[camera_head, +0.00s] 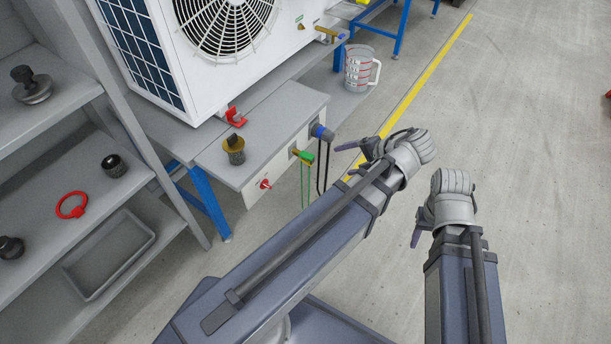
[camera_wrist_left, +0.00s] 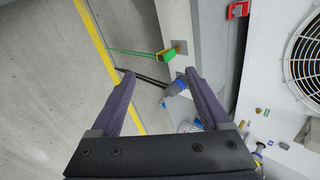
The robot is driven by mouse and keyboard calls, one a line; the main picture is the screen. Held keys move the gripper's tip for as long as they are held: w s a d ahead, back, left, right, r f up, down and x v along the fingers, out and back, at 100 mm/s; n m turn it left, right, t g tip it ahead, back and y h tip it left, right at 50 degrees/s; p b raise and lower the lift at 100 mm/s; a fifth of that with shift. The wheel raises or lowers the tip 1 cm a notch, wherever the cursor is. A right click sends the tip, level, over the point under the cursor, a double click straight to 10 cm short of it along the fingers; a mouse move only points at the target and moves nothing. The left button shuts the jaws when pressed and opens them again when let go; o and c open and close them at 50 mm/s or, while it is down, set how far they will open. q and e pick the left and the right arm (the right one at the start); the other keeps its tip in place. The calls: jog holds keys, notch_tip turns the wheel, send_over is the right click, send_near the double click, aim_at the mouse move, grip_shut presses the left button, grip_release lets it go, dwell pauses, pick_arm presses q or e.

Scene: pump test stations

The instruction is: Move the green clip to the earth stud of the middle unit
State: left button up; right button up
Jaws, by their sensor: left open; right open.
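The green clip (camera_head: 305,157) sits on a small plate on the front panel of the bench, with a green cord hanging from it. It also shows in the left wrist view (camera_wrist_left: 166,55). My left gripper (camera_head: 358,146) is open and empty, just right of the clip in the head view. In the left wrist view my left gripper (camera_wrist_left: 160,74) has its fingers apart, with the clip beyond them. My right gripper (camera_head: 416,236) is open over the floor. The white fan unit (camera_head: 290,35) stands on the bench; I cannot make out its earth stud for certain.
A blue plug (camera_head: 322,132) with a black cord is right beside the clip. A red knob (camera_head: 265,184) is on the panel's left. A measuring jug (camera_head: 357,70) stands behind. Shelves (camera_head: 80,165) fill the left.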

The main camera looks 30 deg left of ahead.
pick_arm(q)
jog(key=w+a+f+y+b, duration=0.4)
jog(key=a+f+b, duration=0.2)
jog(key=f+b, duration=0.7)
jog(key=n+y+b, duration=0.2)
jog(key=y+b, duration=0.3)
jog(key=b, duration=1.2)
send_near(304, 156)
jog(key=shift+w+a+f, duration=0.25)
jog(key=shift+a+f, duration=0.1)
jog(key=shift+f, duration=0.2)
jog(key=shift+w+a+f, duration=0.3)
jog(key=shift+a+f, duration=0.1)
jog(key=shift+f, duration=0.15)
jog(key=shift+b, duration=0.35)
jog(key=shift+r, duration=0.1)
jog(key=shift+a, duration=0.15)
jog(key=shift+w+a, duration=0.2)
jog(key=shift+a, duration=1.95)
jog(key=shift+w+a, duration=0.2)
jog(key=shift+a, duration=2)
jog(key=shift+c, duration=0.3)
